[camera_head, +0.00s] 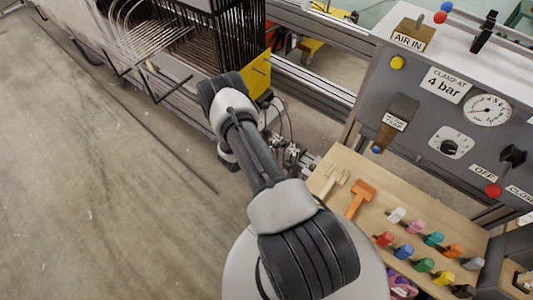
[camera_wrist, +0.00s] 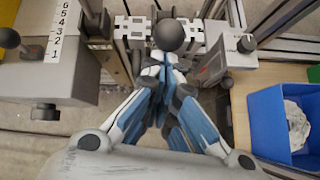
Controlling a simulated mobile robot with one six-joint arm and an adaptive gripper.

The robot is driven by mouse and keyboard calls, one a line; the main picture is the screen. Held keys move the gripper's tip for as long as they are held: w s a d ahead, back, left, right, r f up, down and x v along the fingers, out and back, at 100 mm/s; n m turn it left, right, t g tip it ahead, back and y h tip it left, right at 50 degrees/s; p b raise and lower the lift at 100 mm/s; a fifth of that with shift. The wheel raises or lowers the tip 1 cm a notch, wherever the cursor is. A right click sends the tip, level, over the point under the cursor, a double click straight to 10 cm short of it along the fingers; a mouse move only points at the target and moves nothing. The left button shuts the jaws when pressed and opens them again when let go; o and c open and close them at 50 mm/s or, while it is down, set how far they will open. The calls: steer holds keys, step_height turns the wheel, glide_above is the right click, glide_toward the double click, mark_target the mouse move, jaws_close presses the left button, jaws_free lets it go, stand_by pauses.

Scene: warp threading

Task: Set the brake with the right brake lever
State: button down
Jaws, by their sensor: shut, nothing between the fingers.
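In the wrist view my gripper (camera_wrist: 166,66) is shut and empty, its blue and white fingers together. A large black ball knob (camera_wrist: 168,36) stands at the fingertips, in line with them; I cannot tell whether they touch it. A smaller dark ball knob (camera_wrist: 246,44) is to the right, by a grey bracket (camera_wrist: 208,66). I cannot tell from the picture which of these knobs is the right brake lever. The stem under the large knob is hidden by the fingers. In the head view my arm hides much of the area around my gripper.
A grey unit with a number scale (camera_wrist: 58,32) and a black knob (camera_wrist: 43,111) is at left in the wrist view. A blue bin (camera_wrist: 262,112) is at right. The head view shows a wooden board (camera_head: 335,160) with coloured clips and a control panel (camera_head: 450,125).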

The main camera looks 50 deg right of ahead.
steer(key=d+r+y, duration=0.1)
steer(key=d+r, duration=0.1)
steer(key=d+r+y+p, duration=0.1)
steer(key=d+r, duration=0.1)
steer(key=r, duration=0.1)
steer(key=shift+w+d, duration=0.1)
steer(key=shift+w, duration=0.1)
steer(key=shift+d+r+y, duration=0.25)
steer(key=shift+d+y, duration=0.1)
steer(key=shift+y, duration=0.05)
steer(key=shift+w+d+r, duration=0.1)
steer(key=shift+d+r, duration=0.2)
steer(key=shift+d, duration=0.45)
steer(key=shift+w+d+r, duration=0.1)
steer(key=shift+d+r, duration=0.2)
steer(key=shift+d, duration=0.45)
